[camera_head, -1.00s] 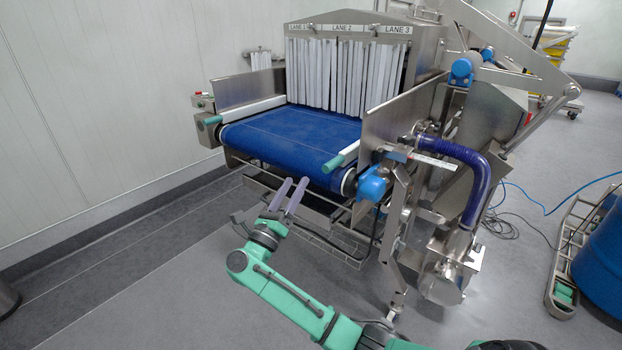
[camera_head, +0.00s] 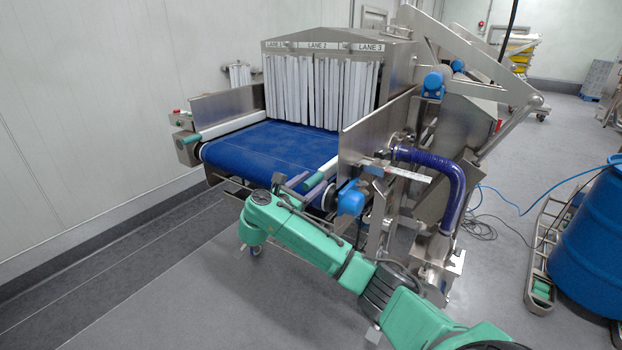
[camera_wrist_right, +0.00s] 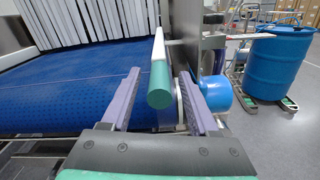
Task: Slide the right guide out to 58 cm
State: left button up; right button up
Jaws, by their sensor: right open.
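The right guide is a white rail with a green end grip (camera_head: 314,182) at the belt's near right edge. In the right wrist view its green grip (camera_wrist_right: 159,88) points toward the camera. My right gripper (camera_head: 296,183) is at the near end of this guide; its arm partly covers it in the head view. In the wrist view my right gripper (camera_wrist_right: 160,74) is open, with one purple finger on each side of the green grip and gaps visible on both sides. A white scale strip (camera_head: 408,172) sits right of the guide; its marks are too small to read. My left gripper is not in view.
The blue belt (camera_head: 258,150) runs under white strip curtains (camera_head: 320,92). The left guide (camera_head: 230,124) lies along the far side. A blue motor (camera_head: 350,199) and a purple hose (camera_head: 452,180) are at right. A blue drum (camera_head: 590,240) stands farther right.

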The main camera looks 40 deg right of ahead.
grip_shut()
jog(key=shift+f, duration=0.1)
dwell(1.4)
